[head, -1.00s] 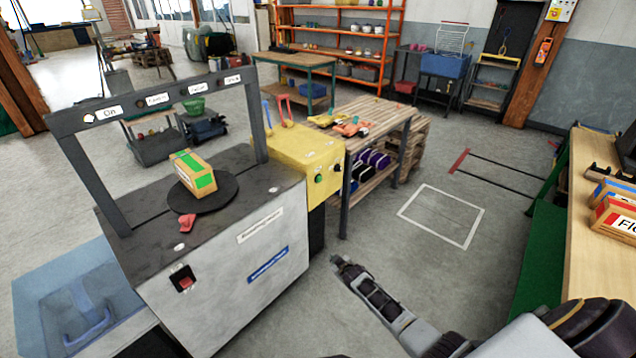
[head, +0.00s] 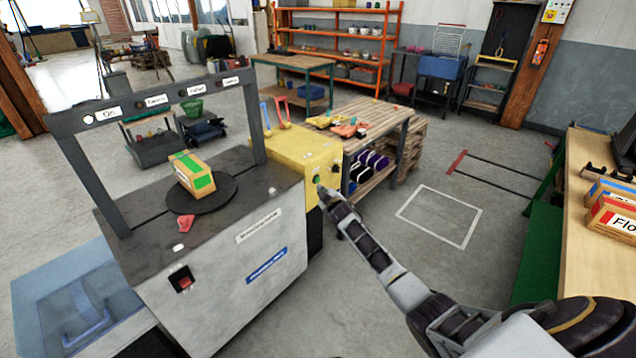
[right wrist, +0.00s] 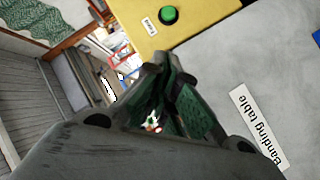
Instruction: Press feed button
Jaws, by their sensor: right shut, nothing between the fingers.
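The green button (head: 316,179) is on the front face of the yellow box (head: 292,150), at the right end of the grey machine. It also shows at the top of the right wrist view (right wrist: 169,14), beside a small white label (right wrist: 150,26) too small to read surely. My right gripper (head: 327,193) is shut and empty, its tip just below and right of the button in the head view. In the right wrist view the fingertips (right wrist: 167,70) point toward the yellow face, with a visible gap in the picture between them and the button. My left gripper is not in view.
The grey machine (head: 215,290) has a "Banding table" label (right wrist: 258,127), a red switch (head: 182,280) and a dark frame above. A cardboard box (head: 193,172) sits on its round plate. A wooden workbench (head: 385,117) stands just behind the yellow box. Open floor lies to the right.

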